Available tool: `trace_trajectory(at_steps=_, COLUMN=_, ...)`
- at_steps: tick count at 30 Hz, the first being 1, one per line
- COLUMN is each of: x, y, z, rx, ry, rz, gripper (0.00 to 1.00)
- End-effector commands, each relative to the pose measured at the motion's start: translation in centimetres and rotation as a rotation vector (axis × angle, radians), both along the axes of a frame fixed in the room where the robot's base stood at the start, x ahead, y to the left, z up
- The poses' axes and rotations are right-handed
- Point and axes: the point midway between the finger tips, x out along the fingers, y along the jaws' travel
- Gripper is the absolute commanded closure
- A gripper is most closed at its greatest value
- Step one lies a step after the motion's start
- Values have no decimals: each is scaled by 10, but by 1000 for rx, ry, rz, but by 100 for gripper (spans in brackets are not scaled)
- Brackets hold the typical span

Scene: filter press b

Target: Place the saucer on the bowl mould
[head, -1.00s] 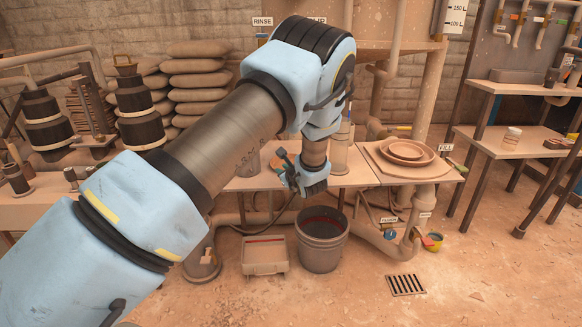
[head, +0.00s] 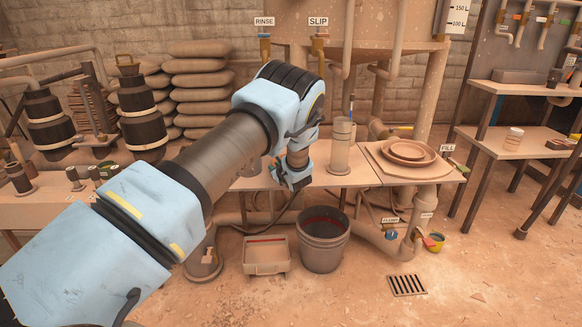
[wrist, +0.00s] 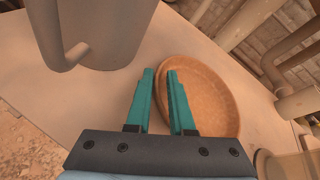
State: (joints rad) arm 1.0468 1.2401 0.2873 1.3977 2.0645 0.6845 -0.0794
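In the wrist view a shallow round terracotta dish, which I take to be the saucer (wrist: 212,95), lies on the pale table top beside a grey jug. My gripper (wrist: 160,72) has two teal fingers standing apart. The dish's near rim shows between and beneath them; I cannot tell how far above it they are. In the head view my gripper (head: 292,178) is low over the table, left of a clear cylinder, and my arm hides this dish. Nested round reddish dishes, probably the bowl mould (head: 408,152), sit on a board at the table's right.
The grey jug (wrist: 100,30) with its handle stands close left of my fingers. The clear cylinder (head: 340,150) stands between my gripper and the nested dishes. A bucket (head: 322,245) and a tray (head: 266,258) are on the floor in front. Pipes and tank legs rise behind.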

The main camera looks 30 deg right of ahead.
Motion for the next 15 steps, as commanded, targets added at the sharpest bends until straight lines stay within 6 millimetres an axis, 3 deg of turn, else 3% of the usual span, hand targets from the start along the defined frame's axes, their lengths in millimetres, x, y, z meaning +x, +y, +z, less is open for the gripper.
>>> trace_trajectory(at_steps=2, x=0, y=0, z=0, rx=0, ry=0, rz=0, gripper=82)
trace_trajectory(at_steps=7, x=0, y=0, z=0, rx=0, ry=0, rz=0, gripper=100)
trace_trajectory(at_steps=15, x=0, y=0, z=0, rx=0, ry=0, rz=0, gripper=100)
